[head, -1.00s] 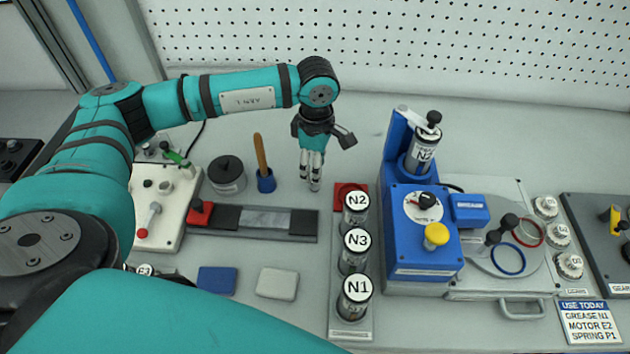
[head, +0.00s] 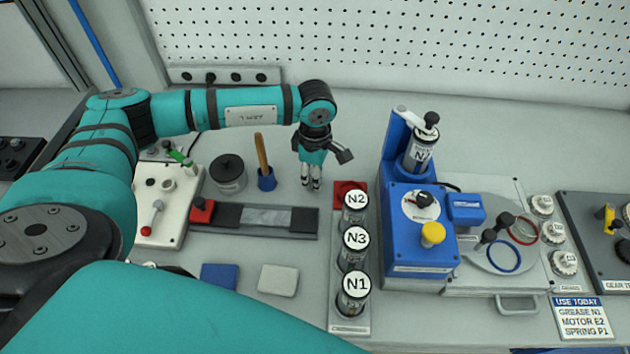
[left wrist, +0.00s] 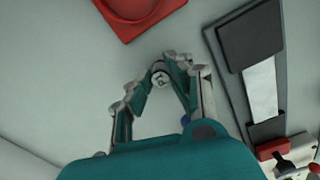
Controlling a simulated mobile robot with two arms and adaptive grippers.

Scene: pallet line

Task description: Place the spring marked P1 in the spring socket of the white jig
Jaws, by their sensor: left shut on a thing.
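My left gripper (head: 311,184) hangs fingers down over the bench, left of the canister rack. In the left wrist view its fingertips (left wrist: 161,78) are closed around a small round piece with a pale marked top (left wrist: 159,79). The mark is too small to read, so I cannot tell whether it is spring P1. The white jig (head: 154,228) lies at the left, with a red-balled lever and a green-handled part on it. I cannot make out which opening is its spring socket. My right gripper is not in view.
A grey rail block (head: 264,218), a dark round pot (head: 228,174) and a blue cup with a wooden handle (head: 266,180) stand between gripper and jig. The rack (head: 348,325) holds canisters N2, N3 and N1. A blue press (head: 415,235) stands right. A sign (head: 582,318) reads SPRING P1.

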